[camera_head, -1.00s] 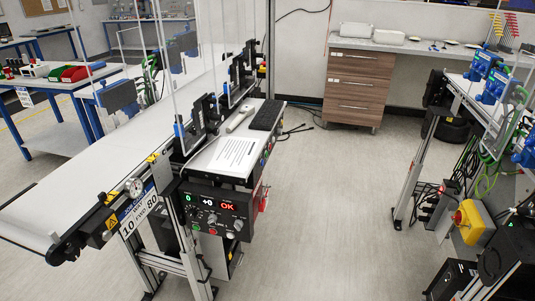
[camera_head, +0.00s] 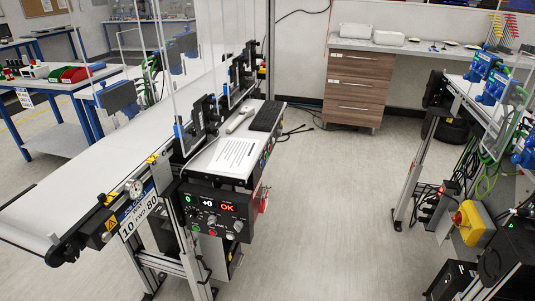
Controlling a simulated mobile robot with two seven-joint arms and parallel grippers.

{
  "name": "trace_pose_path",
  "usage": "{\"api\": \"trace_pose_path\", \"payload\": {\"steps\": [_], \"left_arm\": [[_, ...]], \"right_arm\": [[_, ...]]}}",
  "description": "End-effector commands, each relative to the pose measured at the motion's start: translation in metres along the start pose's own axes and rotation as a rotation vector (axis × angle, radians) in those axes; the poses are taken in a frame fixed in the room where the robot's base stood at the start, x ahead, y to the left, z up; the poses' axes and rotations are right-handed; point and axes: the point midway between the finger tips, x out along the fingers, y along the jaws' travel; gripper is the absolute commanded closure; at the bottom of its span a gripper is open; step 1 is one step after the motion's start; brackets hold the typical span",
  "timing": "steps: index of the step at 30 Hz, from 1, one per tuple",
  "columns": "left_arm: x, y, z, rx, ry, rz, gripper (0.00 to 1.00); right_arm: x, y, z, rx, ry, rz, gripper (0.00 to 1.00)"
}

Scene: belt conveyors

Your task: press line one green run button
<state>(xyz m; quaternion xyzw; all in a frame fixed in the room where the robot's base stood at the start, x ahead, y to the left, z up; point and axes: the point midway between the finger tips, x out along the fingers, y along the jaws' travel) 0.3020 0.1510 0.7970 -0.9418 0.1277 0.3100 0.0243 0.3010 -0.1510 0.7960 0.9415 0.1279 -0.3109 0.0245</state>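A black control panel (camera_head: 206,224) hangs at the near end of the left belt conveyor (camera_head: 82,178). Its displays show a green 0, a white +0 and a red OK. A small green button (camera_head: 196,228) sits low on the left of the panel, with a red button (camera_head: 213,233) to its right. Several dark knobs are beside them. I cannot read which line number the panel belongs to. Neither of my grippers is in view, and nothing touches the panel.
A yellow box with a red button (camera_head: 470,222) stands at the right conveyor. The floor (camera_head: 325,210) between the conveyors is clear. A drawer cabinet (camera_head: 357,88) stands behind.

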Motion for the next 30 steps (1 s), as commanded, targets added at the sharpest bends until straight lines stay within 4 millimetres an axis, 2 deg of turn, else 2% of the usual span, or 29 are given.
{"api": "trace_pose_path", "payload": {"steps": [12,25,30], "left_arm": [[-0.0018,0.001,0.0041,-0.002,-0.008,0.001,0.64],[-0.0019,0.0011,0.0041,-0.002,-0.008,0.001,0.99],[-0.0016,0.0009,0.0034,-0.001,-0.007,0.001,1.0]], "right_arm": [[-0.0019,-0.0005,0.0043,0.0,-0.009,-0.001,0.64],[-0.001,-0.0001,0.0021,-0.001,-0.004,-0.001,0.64],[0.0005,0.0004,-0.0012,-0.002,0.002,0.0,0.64]]}}
